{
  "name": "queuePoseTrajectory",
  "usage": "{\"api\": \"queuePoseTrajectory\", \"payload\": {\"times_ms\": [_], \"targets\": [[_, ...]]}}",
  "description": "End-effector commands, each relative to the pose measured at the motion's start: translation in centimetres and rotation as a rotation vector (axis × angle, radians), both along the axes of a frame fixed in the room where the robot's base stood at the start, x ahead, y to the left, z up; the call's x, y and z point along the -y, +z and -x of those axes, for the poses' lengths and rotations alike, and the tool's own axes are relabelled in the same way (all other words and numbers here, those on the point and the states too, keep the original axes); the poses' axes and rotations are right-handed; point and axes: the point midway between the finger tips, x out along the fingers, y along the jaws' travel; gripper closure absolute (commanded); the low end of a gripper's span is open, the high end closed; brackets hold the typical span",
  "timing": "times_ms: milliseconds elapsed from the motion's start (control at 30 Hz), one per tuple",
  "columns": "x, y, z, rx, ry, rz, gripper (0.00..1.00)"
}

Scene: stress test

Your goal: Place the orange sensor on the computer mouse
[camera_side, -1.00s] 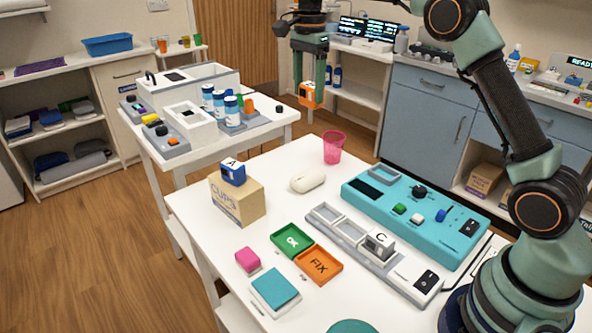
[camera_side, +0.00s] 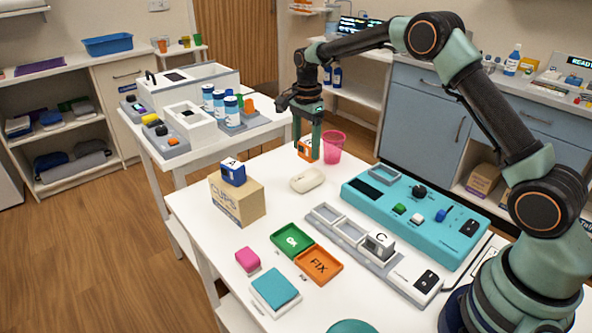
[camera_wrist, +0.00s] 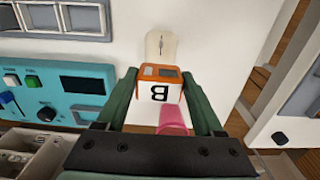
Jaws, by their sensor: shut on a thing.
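The orange sensor (camera_side: 305,150) has a white face and is held between the green fingers of my gripper (camera_side: 308,158). In the wrist view the sensor (camera_wrist: 159,86) shows a letter B on its white face, with my gripper's fingers (camera_wrist: 160,100) on both sides. The computer mouse (camera_side: 307,180) is cream white and lies on the white table. In the side view the sensor is above and just behind the mouse, apart from it. In the wrist view the mouse (camera_wrist: 160,45) shows just beyond the sensor, partly hidden by it.
A pink cup (camera_side: 333,147) stands close to the right of my gripper. A cardboard box (camera_side: 237,203) with a blue sensor (camera_side: 233,174) on top is left of the mouse. A teal panel (camera_side: 415,225) lies to the right. Green (camera_side: 275,243) and orange (camera_side: 332,277) trays are in front.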

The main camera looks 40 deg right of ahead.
Motion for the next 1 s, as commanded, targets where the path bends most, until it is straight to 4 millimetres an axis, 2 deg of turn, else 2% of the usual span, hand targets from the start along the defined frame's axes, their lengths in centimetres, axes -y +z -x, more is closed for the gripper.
{"api": "queuePoseTrajectory", "payload": {"times_ms": [167,467,867,900,933,967,1000], "targets": [[0.0,-1.1,0.0,0.001,0.0,0.0,0.91],[0.0,-4.8,0.0,0.0,0.0,0.0,0.91],[0.0,-5.3,0.0,0.001,0.0,0.0,0.91],[0.0,-5.3,0.0,0.001,0.0,0.0,0.19],[0.0,-5.3,0.0,0.001,0.0,0.0,0.08],[0.0,-5.3,0.0,0.001,0.0,0.0,0.01],[0.0,-5.3,0.0,0.001,0.0,0.0,0.01]]}}
